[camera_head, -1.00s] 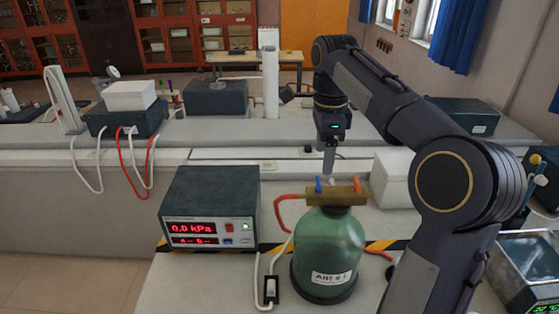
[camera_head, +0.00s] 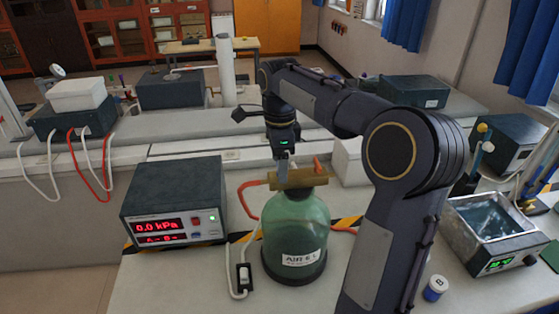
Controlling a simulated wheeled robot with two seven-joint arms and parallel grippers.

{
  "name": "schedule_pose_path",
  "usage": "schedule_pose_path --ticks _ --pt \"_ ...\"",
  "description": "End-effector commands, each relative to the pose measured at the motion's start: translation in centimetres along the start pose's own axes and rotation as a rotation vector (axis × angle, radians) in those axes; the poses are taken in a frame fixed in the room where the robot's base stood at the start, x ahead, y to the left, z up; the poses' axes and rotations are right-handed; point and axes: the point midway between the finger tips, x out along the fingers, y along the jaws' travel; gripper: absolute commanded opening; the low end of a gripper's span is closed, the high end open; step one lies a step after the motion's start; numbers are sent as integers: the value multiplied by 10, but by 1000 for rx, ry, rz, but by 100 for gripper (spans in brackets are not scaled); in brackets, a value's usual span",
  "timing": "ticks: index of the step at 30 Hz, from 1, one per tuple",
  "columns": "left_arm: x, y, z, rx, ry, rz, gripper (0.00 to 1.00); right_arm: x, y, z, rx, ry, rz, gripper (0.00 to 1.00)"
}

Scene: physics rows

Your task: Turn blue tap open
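A green glass bottle (camera_head: 296,236) with a label stands on the bench. A brass-coloured bar (camera_head: 299,180) sits across its top. A red tap (camera_head: 318,165) stands tilted at the bar's right end. I cannot make out the blue tap; my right gripper covers the left part of the bar's top. My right gripper (camera_head: 284,168) points down there, its tips at or just above the bar. Whether it touches or holds a tap is unclear, and its finger gap cannot be seen. My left gripper is out of view.
A pressure box (camera_head: 175,204) reading 0.0 kPa stands left of the bottle, a white switch (camera_head: 243,275) on a cable between them. A red hose (camera_head: 245,200) runs to the bar. A metal bath (camera_head: 492,232) and small jar (camera_head: 434,288) are at right.

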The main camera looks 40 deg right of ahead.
Motion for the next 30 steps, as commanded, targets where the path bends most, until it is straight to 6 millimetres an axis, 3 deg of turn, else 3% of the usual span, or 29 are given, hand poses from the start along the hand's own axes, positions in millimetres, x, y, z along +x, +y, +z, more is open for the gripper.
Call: schedule_pose_path --ticks 1,9,20,30 --pt "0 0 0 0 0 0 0 0 0 0 0 0 0 60" --pt "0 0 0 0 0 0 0 0 0 0 0 0 0 26" --pt "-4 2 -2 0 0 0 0 -1 0 0 -63 0 1 26" --pt "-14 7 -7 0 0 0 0 -2 0 0 -317 1 1 26"
